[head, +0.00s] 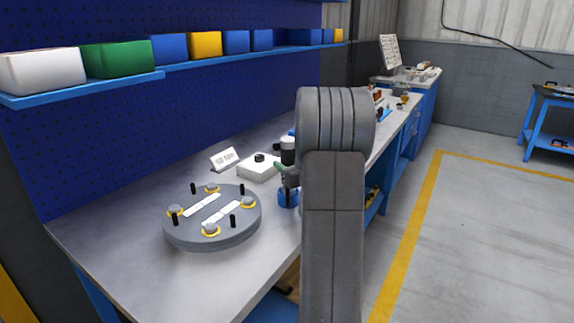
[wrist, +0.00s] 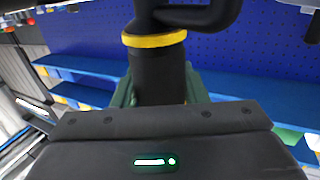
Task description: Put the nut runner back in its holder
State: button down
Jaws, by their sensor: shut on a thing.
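The nut runner (wrist: 158,75) is a black tool with a yellow ring, close up in the wrist view. My gripper (wrist: 160,98) is shut on its dark body, with green fingers showing at both sides. In the head view the nut runner (head: 288,151) stands roughly upright just left of my arm, partly hidden by it. A blue round piece, which looks like the holder (head: 288,198), is on the bench directly below it. I cannot tell whether the tool's lower end is inside it or above it.
A grey round flange (head: 212,236) with studs, nuts and white strips lies on the bench (head: 110,246). Behind it are a small sign (head: 225,159) and a white box with a black knob (head: 258,168). A shelf with coloured bins (head: 118,60) runs along the blue pegboard.

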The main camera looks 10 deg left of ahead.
jog(key=shift+f+b, duration=0.8)
jog(key=shift+f, duration=0.2)
jog(key=c, duration=0.9)
grip_release()
jog(key=shift+o, duration=0.7)
jog(key=shift+f, duration=0.15)
jog(key=v, duration=1.4)
jog(key=shift+a, duration=0.15)
